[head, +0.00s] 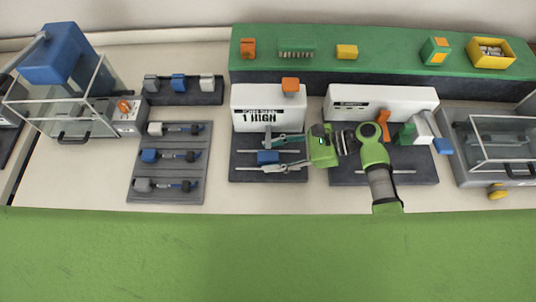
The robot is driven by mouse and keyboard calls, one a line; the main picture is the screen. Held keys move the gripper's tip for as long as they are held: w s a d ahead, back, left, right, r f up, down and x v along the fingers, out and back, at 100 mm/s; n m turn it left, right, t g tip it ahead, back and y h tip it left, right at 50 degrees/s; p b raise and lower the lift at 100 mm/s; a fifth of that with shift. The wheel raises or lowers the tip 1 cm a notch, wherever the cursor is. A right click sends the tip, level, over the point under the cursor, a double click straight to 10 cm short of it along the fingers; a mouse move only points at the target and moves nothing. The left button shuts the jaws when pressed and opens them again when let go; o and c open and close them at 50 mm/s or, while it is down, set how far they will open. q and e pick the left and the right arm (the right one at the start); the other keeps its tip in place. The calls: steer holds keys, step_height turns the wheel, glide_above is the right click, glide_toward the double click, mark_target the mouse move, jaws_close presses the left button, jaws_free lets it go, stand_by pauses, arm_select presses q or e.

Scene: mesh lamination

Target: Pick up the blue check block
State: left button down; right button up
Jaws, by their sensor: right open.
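A small blue block (268,157) sits on the dark plate in front of the white box marked "1 HIGH"; I take it to be the blue check block. My right gripper (274,154) reaches in from the right. Its jaws are open, with one finger on the far side of the block and one on the near side. I cannot tell whether either finger touches it. The block appears to rest on the plate. My left gripper is out of view.
A rack (183,98) holds grey, blue and white blocks. A dark tray (167,195) holds several plug-like parts. Clear-guarded machines stand at far left (65,110) and right (500,140). A green shelf (385,45) runs behind. The green front strip (250,255) is clear.

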steer(key=shift+d, duration=0.1)
steer(key=c, duration=1.2)
